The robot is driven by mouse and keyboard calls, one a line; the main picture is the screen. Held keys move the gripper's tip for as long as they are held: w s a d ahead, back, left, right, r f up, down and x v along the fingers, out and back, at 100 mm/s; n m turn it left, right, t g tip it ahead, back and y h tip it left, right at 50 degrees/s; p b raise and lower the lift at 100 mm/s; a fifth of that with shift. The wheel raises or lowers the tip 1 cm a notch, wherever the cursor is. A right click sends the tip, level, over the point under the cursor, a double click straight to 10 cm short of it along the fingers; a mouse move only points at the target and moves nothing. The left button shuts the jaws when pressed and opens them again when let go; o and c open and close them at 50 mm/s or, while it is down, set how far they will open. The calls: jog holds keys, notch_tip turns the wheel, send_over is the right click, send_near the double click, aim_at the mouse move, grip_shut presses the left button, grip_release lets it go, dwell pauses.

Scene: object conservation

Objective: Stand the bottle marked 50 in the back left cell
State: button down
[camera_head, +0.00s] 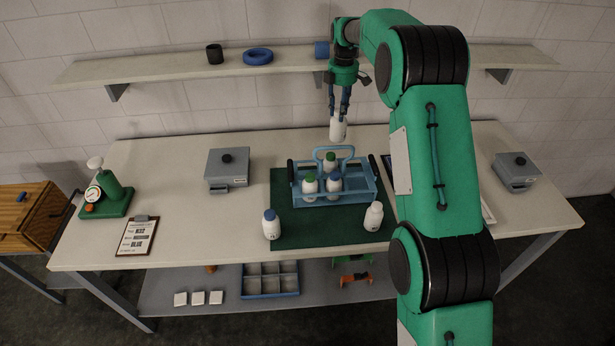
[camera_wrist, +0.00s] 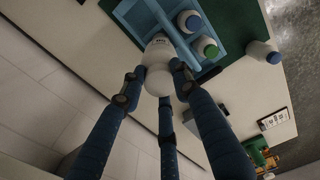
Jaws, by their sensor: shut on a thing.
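My gripper (camera_head: 338,112) is shut on a white bottle (camera_head: 338,132) and holds it in the air, above and behind the blue carrier (camera_head: 357,196). In the wrist view the held bottle (camera_wrist: 158,52) sits between the fingers, and its marking is too small to read. The carrier has a looped handle and stands on a green mat (camera_head: 310,235). The back left cell is not clearly visible behind the bottles.
A blue-capped bottle (camera_head: 271,225) and a white-capped bottle (camera_head: 373,217) stand on the mat in front of the carrier. A grey box (camera_head: 227,172), a clipboard (camera_head: 138,237) and a green gauge device (camera_head: 106,195) are to the left. A wall shelf (camera_head: 190,67) runs behind the table.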

jog(key=w+a+f+n+p, duration=0.1)
jog(key=a+f+n+p, duration=0.2)
jog(key=a+f+n, duration=0.5)
jog(key=a+f, duration=0.3)
jog(key=f, duration=0.1)
jog(key=shift+a+p, duration=0.3)
jog(key=shift+a, duration=0.05)
jog(key=shift+w+f, duration=0.1)
jog(key=shift+f, duration=0.05)
jog(key=shift+f+p, duration=0.4)
jog(key=shift+f, duration=2.6)
jog(key=shift+f+p, duration=0.3)
jog(key=shift+f, duration=1.75)
jog(key=c, duration=1.3)
grip_release()
